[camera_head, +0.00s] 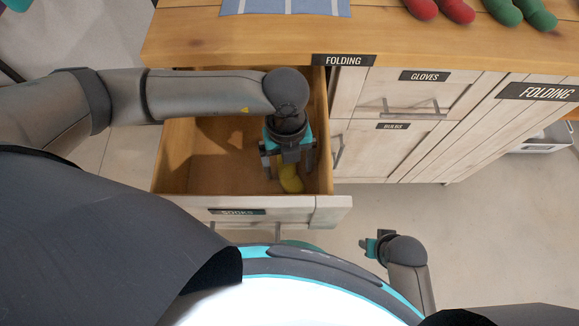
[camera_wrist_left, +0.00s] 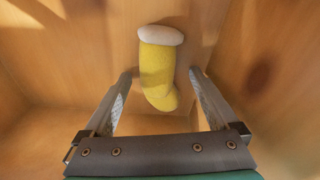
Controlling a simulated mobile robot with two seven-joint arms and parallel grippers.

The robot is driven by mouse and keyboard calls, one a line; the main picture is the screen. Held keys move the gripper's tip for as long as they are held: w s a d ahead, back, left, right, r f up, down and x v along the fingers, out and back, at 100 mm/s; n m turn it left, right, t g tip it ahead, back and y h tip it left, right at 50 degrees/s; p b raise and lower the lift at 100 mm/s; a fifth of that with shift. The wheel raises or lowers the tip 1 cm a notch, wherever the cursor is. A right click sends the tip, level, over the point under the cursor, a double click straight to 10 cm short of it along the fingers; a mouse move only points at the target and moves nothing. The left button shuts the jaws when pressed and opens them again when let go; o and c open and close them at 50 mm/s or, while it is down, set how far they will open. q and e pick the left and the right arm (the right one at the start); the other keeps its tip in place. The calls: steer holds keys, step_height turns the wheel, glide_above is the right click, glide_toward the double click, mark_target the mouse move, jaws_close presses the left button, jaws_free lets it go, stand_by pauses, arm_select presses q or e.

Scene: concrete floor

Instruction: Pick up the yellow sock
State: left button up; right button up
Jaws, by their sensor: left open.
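The yellow sock (camera_head: 290,178) lies on the floor of an open drawer (camera_head: 205,160), near its right wall. In the left wrist view the yellow sock (camera_wrist_left: 157,72) has a white cuff at its far end and a curved foot at its near end. My left gripper (camera_head: 288,170) is inside the drawer above the sock. In the left wrist view my left gripper (camera_wrist_left: 159,73) is open, with one finger on each side of the sock and gaps between. My right gripper (camera_head: 368,247) is low at the right, away from the drawer; its jaws are too small to judge.
The drawer front bears a "SOCKS" label (camera_head: 237,212). Wooden drawer walls stand close around my left gripper. The wooden counter (camera_head: 240,40) overhangs the back, with red gloves (camera_head: 440,10), green gloves (camera_head: 520,12) and a striped cloth (camera_head: 285,7). A closed "GLOVES" drawer (camera_head: 415,95) is at right.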

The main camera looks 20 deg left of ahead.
arm_select(q)
steer(key=c, duration=1.4)
steer(key=shift+r, duration=0.15)
